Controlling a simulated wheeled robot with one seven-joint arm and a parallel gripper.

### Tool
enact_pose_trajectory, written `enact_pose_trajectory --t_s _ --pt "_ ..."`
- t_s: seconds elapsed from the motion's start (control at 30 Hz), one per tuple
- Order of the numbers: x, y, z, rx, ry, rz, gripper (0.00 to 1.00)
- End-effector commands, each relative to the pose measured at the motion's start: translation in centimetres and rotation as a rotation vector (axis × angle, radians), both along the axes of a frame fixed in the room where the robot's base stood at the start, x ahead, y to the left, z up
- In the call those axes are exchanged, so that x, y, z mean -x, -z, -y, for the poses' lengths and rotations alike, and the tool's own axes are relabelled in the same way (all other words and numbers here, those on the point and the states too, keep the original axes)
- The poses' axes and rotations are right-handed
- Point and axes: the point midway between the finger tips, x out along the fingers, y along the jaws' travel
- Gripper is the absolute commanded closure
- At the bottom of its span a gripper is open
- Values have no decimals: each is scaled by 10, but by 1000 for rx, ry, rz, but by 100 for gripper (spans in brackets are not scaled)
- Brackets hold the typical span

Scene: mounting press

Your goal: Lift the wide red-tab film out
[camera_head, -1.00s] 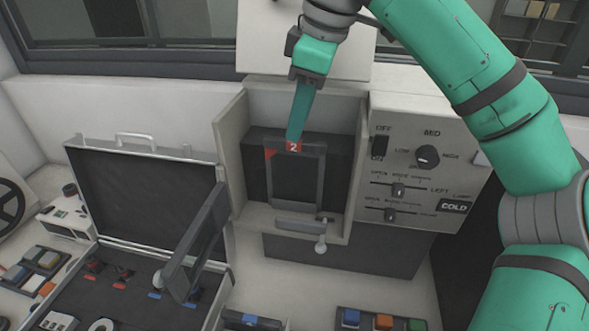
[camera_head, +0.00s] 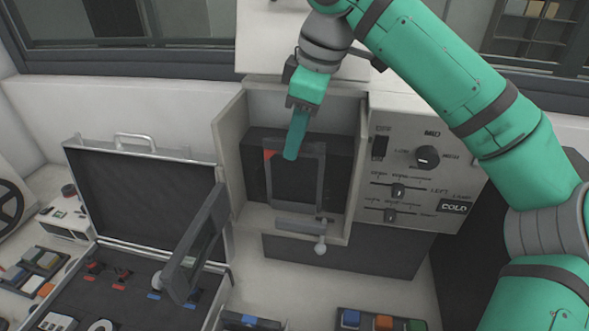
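The film with the red tab stands upright in the press bay as a dark rectangular frame (camera_head: 322,185) with a red corner mark at its upper left.
The pale press housing (camera_head: 229,160) walls the bay on both sides. A control panel (camera_head: 440,190) with a knob and sliders stands right of it. A small lever (camera_head: 320,245) sits below the bay. An open case (camera_head: 140,150) and a tilted dark frame (camera_head: 196,248) are at left.

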Motion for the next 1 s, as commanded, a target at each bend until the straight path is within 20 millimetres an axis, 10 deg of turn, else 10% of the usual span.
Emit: enact_pose_trajectory --t_s 0.4,0.57,1.0 --pt "0 2 0 0 0 0 64" --pt "0 2 0 0 0 0 99" --pt "-1 2 1 0 4 2 100"
